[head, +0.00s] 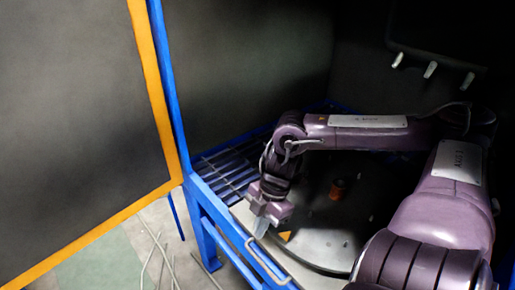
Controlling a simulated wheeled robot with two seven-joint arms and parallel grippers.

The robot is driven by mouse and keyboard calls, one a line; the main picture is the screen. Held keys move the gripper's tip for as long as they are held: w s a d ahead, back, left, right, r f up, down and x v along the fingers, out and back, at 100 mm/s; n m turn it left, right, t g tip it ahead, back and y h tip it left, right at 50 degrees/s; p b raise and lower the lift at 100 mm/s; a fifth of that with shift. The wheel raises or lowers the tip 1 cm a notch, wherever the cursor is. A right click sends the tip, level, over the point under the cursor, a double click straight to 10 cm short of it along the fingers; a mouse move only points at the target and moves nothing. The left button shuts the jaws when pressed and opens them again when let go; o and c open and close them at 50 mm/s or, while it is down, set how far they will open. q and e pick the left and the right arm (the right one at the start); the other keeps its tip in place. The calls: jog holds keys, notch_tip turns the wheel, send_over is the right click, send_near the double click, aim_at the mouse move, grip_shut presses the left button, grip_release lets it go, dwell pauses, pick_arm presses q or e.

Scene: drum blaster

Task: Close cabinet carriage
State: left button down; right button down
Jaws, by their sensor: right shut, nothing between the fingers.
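The blue-framed cabinet (213,209) stands open in front of me, with dark inner walls. Inside it, a round grey carriage plate (325,245) with small holes sits beside a slatted blue grate (228,168). A bent metal handle (266,262) is at the carriage's front edge. My right gripper (260,228) is shut and empty, pointing down over the front left part of the plate, close to the handle. I cannot tell whether it touches anything. My right arm hides the plate's right part. My left gripper is not in view.
A large dark door panel (75,120) with an orange edge stands open on the left. A small orange-brown cylinder (338,188) is on the plate. Several pale hooks (430,69) hang on the back wall. Thin rods (160,255) lie on the floor at the lower left.

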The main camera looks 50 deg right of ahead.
aim_at(271, 227)
jog(key=shift+b+x, duration=0.4)
jog(key=shift+x, duration=1.35)
jog(key=shift+d+r+p, duration=0.15)
jog(key=shift+d+p, duration=0.1)
jog(key=shift+p, duration=0.05)
jog(key=d+p, duration=0.1)
jog(key=d, duration=0.1)
jog(key=d+p, duration=0.1)
jog(key=shift+s+d+r, duration=0.1)
jog(key=shift+s+d, duration=0.05)
jog(key=shift+d, duration=0.2)
jog(key=shift+s+d, duration=0.1)
jog(key=shift+d, duration=0.2)
jog(key=shift+f, duration=0.3)
jog(key=shift+a, duration=0.1)
jog(key=shift+r, duration=0.15)
